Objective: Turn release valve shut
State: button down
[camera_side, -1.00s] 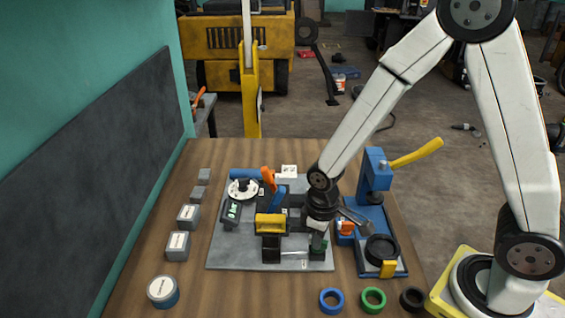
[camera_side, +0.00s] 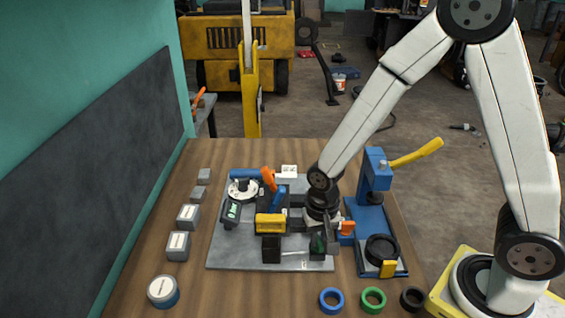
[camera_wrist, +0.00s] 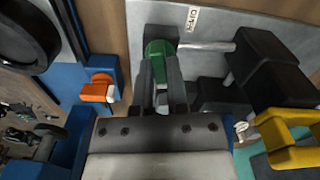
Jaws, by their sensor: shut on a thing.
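The release valve appears to be the green knob (camera_wrist: 160,48) on a dark mount, at the front right of the grey plate (camera_side: 225,257). In the side view the green part (camera_side: 318,243) is small and partly covered by my gripper (camera_side: 325,240). In the wrist view my gripper (camera_wrist: 161,75) points at the knob, with its two dark fingers on either side of it, shut on it. A silver rod (camera_wrist: 206,46) runs from beside the knob to a black block (camera_wrist: 270,55). The knob's exact turn angle is hard to tell.
A blue press (camera_side: 372,210) with a yellow lever (camera_side: 416,153) stands close on the right. An orange block (camera_wrist: 97,92) sits near my gripper. A yellow handle (camera_side: 270,224) and an orange lever (camera_side: 268,178) rise from the plate. Rings (camera_side: 331,300) lie in front.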

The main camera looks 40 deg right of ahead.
aim_at(319, 239)
jog(key=shift+m, duration=0.9)
jog(key=c, duration=0.6)
grip_release()
jog(key=shift+c, duration=0.2)
jog(key=shift+r, duration=0.2)
jog(key=shift+r, duration=3.75)
